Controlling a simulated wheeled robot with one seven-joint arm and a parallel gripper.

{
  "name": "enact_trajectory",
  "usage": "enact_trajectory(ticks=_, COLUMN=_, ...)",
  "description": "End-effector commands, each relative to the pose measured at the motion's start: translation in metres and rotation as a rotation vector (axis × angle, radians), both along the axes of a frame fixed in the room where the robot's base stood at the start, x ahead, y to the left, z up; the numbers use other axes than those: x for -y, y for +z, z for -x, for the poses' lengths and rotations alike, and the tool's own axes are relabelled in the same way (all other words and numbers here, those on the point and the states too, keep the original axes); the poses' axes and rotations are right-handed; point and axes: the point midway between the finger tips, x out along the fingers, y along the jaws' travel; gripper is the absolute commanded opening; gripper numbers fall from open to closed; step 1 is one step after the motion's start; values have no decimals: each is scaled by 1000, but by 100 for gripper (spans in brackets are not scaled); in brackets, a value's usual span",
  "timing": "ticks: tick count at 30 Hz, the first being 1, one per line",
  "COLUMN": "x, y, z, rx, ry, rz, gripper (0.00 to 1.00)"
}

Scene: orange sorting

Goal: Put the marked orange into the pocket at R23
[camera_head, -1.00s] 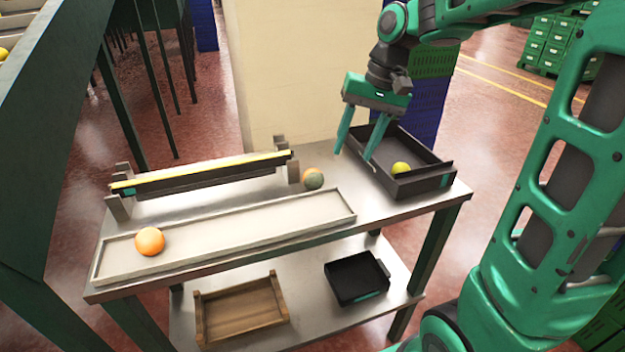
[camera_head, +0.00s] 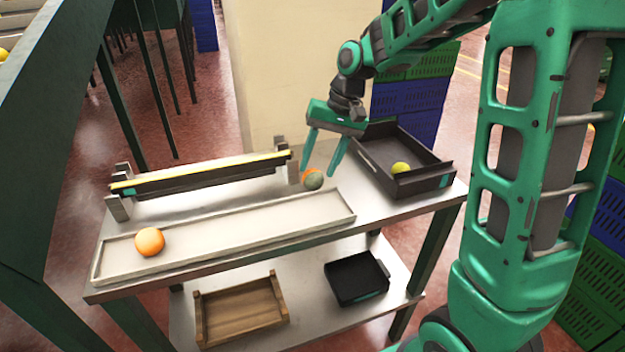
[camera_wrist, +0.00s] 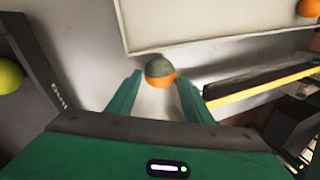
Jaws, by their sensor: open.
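An orange with a grey-green patch (camera_head: 313,180) rests on the table top, between the long pale tray and the dark tray. It also shows in the wrist view (camera_wrist: 160,72), ahead of my fingertips and between their lines. My gripper (camera_head: 318,172) is open and empty, its fingers pointing down just above and behind this orange. A plain orange (camera_head: 149,241) lies in the left end of the long pale tray and shows in the wrist view (camera_wrist: 310,8). No pocket labelled R23 can be read in these views.
The long pale tray (camera_head: 345,204) lies along the front. A raised bar with a yellow top edge (camera_head: 200,172) stands behind it. A dark tray (camera_head: 432,182) holding a yellow-green fruit (camera_head: 400,169) is at right. A wooden tray (camera_head: 283,298) and a small black tray (camera_head: 372,290) sit on the lower shelf.

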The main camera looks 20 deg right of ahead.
Motion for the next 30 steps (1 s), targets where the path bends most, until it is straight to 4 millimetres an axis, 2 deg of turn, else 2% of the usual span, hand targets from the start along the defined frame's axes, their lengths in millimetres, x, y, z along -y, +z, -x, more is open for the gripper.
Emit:
enact_trajectory(ticks=3, x=-5, y=-17, z=0, rx=-3, ry=2, rz=0, gripper=46)
enact_trajectory(ticks=6, x=-7, y=-26, z=-1, rx=-2, ry=2, rz=0, gripper=46)
enact_trajectory(ticks=15, x=-9, y=-30, z=-2, rx=1, ry=0, rz=0, gripper=46)
enact_trajectory(ticks=16, x=-9, y=-30, z=-2, rx=1, ry=1, rz=0, gripper=42)
enact_trajectory(ticks=19, x=-9, y=-30, z=-2, rx=0, ry=1, rz=0, gripper=18)
enact_trajectory(ticks=21, x=-9, y=-30, z=-2, rx=1, ry=1, rz=0, gripper=14)
enact_trajectory(ticks=30, x=-9, y=-27, z=-2, rx=1, ry=1, rz=-1, gripper=14)
